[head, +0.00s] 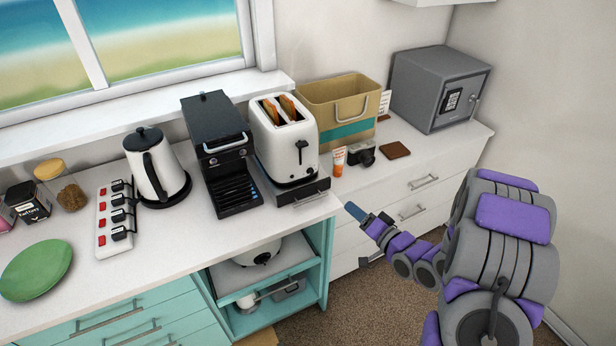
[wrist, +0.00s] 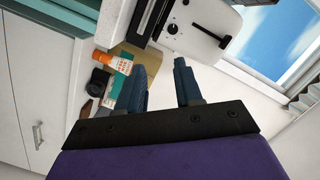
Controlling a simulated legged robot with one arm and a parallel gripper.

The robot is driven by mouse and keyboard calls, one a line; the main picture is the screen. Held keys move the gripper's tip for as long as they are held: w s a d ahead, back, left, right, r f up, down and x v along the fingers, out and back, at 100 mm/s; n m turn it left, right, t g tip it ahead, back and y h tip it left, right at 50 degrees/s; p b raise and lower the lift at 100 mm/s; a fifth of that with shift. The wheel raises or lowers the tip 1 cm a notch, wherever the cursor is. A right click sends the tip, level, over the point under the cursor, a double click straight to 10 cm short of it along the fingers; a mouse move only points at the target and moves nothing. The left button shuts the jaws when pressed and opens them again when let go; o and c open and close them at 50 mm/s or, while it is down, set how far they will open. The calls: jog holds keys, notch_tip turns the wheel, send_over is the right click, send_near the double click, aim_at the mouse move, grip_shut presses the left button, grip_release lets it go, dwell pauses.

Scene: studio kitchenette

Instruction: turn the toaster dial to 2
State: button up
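The white toaster (head: 269,145) stands on a dark base on the counter, with two slices of toast in its slots. In the wrist view, the end of the toaster (wrist: 190,20) shows at the top, with a small round black dial (wrist: 172,29) and a dark lever slot beside it. The dial's setting is too small to read. My gripper (head: 356,212) is in front of and to the right of the toaster, apart from it. In the wrist view its two blue fingers (wrist: 161,66) are spread with nothing between them, and the dial lies beyond their tips.
A black coffee machine (head: 221,150) stands left of the toaster. A tan box (head: 335,100), orange-and-white tube (head: 339,162), camera (head: 361,153) and grey safe (head: 430,85) are to its right. A kettle (head: 155,165) and power strip (head: 113,222) are farther left. Open floor (head: 365,305) lies in front.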

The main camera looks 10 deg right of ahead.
jog(key=b, duration=0.4)
send_near(311, 173)
jog(key=shift+m+t+y, duration=0.3)
jog(key=x, duration=0.7)
jog(key=shift+w+a+f, duration=0.15)
jog(key=shift+w+f, duration=0.25)
jog(key=shift+c, duration=0.4)
grip_shut()
